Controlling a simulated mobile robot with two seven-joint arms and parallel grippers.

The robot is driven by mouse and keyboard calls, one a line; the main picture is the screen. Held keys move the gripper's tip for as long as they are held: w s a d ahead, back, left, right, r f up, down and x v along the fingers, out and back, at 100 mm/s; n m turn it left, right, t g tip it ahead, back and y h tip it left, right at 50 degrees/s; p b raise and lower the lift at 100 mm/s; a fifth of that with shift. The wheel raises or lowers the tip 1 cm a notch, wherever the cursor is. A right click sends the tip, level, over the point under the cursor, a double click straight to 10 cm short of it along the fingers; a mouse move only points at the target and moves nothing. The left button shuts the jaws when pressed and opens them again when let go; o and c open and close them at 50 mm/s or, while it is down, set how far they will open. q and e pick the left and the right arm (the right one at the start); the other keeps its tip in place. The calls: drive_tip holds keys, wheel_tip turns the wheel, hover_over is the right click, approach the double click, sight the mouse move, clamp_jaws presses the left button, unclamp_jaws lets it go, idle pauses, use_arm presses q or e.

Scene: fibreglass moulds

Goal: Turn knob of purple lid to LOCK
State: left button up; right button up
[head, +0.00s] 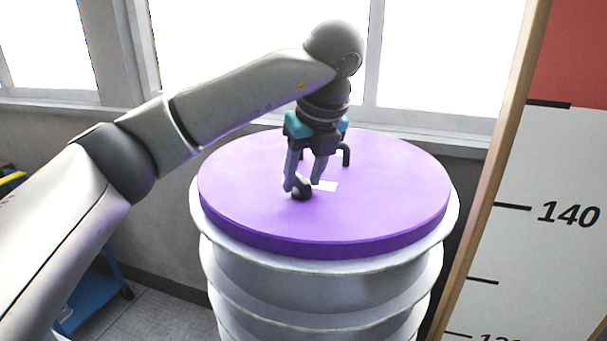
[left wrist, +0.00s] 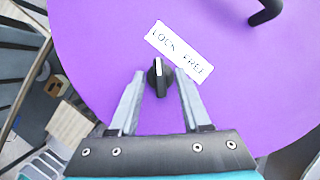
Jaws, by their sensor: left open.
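The round purple lid (head: 400,190) lies flat on top of a white ribbed drum; it also fills much of the left wrist view (left wrist: 100,25). A small black knob (head: 301,189) stands on the lid. In the left wrist view, the knob (left wrist: 160,80) has a white mark pointing up towards a white label (left wrist: 180,52) reading LOCK on the left and FREE on the right. My left gripper (head: 304,183) points down with its fingers apart, one on each side of the knob. In the left wrist view, small gaps show between fingers and knob. My right gripper is out of view.
A black handle (head: 346,155) rises from the lid behind the gripper; part of it shows in the wrist view (left wrist: 266,12). A tall board with height marks (head: 540,240) stands right of the drum (head: 320,287). Windows and a wall are behind. A blue cart (head: 95,295) is at lower left.

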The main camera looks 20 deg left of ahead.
use_arm(q)
drive_tip(key=shift+r, duration=0.1)
drive_tip(key=v, duration=1.5)
drive_tip(key=shift+p, duration=0.4)
